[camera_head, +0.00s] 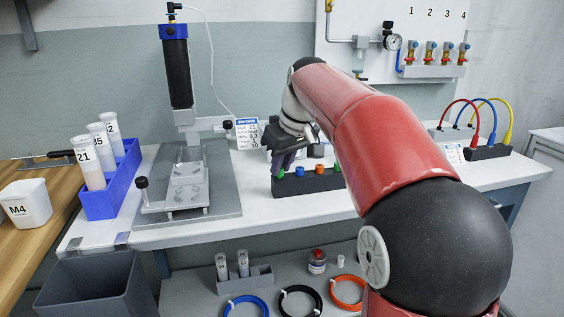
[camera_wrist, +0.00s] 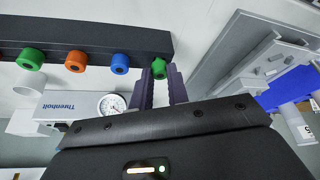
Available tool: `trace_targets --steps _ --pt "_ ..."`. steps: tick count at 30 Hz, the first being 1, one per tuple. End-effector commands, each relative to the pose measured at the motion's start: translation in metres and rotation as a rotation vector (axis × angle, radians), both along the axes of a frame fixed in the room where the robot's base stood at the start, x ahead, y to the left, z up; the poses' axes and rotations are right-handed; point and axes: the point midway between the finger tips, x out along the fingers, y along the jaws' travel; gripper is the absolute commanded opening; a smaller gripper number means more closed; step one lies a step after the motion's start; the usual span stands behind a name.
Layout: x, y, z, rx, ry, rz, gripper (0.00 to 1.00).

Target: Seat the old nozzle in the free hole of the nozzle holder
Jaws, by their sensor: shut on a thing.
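The nozzle holder (camera_head: 310,184) is a dark bar on the white bench. It also shows across the upper left of the wrist view (camera_wrist: 80,36). My gripper (camera_head: 282,164) is above the left end of the holder in the head view. Its two fingers (camera_wrist: 160,78) are shut on a green nozzle (camera_wrist: 158,68), at the end of the row. This nozzle is at the holder; whether it sits fully in a hole is hidden. A blue nozzle (camera_wrist: 120,63), an orange nozzle (camera_wrist: 76,61) and another green nozzle (camera_wrist: 30,58) stand in the holder beside it.
A blue rack (camera_head: 110,200) with labelled tubes is farther left. A label card (camera_head: 247,133) stands behind my gripper. Bench space in front of the holder is clear.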

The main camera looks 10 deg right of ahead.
Motion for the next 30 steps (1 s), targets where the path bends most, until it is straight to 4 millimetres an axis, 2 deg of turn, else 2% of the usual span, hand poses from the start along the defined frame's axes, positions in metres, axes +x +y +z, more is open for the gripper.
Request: trace_targets --steps 3,4,9,19,30 --pt "0.000 0.000 -0.005 0.000 0.000 0.000 0.00" --pt "0.000 0.000 -0.004 0.000 0.000 0.000 0.19" --pt "0.000 0.000 -0.003 0.000 0.000 0.000 0.41" --pt "-0.001 -0.001 0.001 0.000 -0.001 0.000 0.42" --pt "-0.021 -0.009 0.054 0.000 -0.002 0.000 0.42"
